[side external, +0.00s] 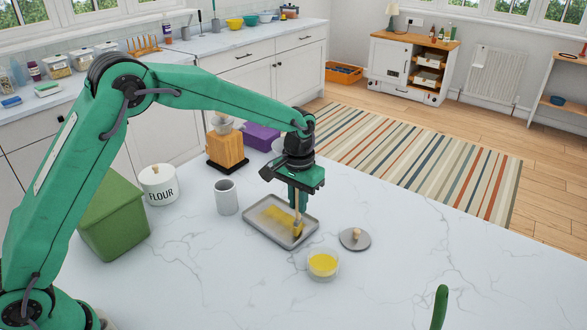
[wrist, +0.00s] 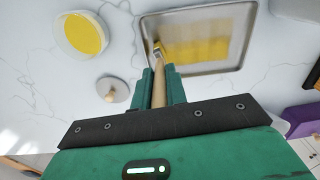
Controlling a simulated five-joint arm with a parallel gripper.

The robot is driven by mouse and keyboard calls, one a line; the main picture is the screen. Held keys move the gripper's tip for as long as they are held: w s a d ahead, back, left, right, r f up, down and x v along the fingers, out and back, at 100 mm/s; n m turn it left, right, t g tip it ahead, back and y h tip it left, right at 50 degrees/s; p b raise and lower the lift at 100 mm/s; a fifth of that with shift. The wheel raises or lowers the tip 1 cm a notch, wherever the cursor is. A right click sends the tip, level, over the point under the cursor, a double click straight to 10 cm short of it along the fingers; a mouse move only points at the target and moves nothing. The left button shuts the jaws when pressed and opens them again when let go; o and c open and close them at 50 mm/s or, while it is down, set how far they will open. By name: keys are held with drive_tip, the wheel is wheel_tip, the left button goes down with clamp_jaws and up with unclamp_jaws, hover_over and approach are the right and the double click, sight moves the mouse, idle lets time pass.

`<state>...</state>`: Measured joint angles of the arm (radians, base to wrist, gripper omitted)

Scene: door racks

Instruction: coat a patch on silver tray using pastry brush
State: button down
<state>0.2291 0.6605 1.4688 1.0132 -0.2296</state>
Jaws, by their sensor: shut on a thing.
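The silver tray (side external: 254,229) lies flat on the white marble counter below my gripper. A yellow coated patch (side external: 274,217) covers part of its floor; it also shows in the wrist view (wrist: 205,48). My gripper (side external: 298,207) is shut on the wooden handle of the pastry brush (wrist: 158,91) and points down over the tray. The brush's bristles (wrist: 162,52) are at the tray, by the edge of the yellow patch; whether they touch the surface is hard to tell. A glass bowl of yellow liquid (side external: 322,265) stands beside the tray, also in the wrist view (wrist: 80,35).
A round grey lid with a wooden knob (side external: 355,239) lies right of the tray.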

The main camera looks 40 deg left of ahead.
drive_tip(key=shift+s+d, duration=0.15)
drive_tip(key=shift+s, duration=0.45)
drive_tip(key=shift+s+a, duration=0.15)
drive_tip(key=shift+a, duration=0.15)
drive_tip(key=shift+w+a, duration=0.5)
drive_tip(key=shift+a, duration=5.9)
wheel_tip(320, 180, up, 8)
